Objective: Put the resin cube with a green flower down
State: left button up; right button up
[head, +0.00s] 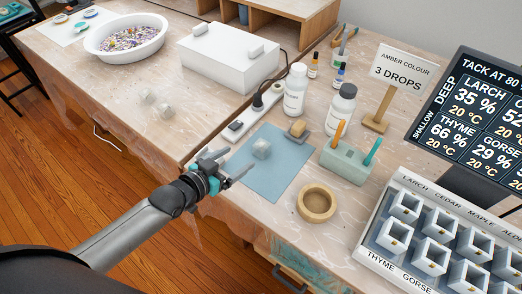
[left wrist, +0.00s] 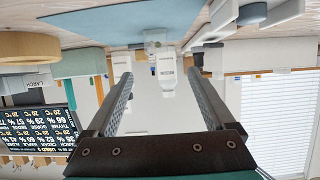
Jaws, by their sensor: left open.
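A small clear resin cube (head: 261,149) rests on the blue mat (head: 272,180) in the head view. The colour of the flower inside is too small to tell. My left gripper (head: 238,163) is open, with nothing between its fingers, at the mat's left edge, just short of the cube and apart from it. The left wrist view shows its two spread fingers (left wrist: 158,80) and part of the mat (left wrist: 110,30) at the top. My right gripper is in neither view.
Two more clear cubes (head: 155,103) sit on the table at left. A mould tray (head: 372,262) is at right.

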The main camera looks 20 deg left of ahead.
aim_at(259, 147)
pick_arm(q)
jog(key=b+x, duration=0.1)
jog(key=x, duration=0.3)
jog(key=shift+s, duration=0.1)
jog(key=shift+w+d+f, duration=0.2)
jog(key=shift+w+d, duration=0.05)
jog(key=shift+w, duration=0.25)
jog(key=b+x, duration=0.2)
jog(key=x, duration=0.2)
jog(key=shift+d+f, duration=0.25)
jog(key=shift+w, duration=0.15)
jog(key=shift+d, duration=0.1)
jog(key=c, duration=0.9)
grip_shut()
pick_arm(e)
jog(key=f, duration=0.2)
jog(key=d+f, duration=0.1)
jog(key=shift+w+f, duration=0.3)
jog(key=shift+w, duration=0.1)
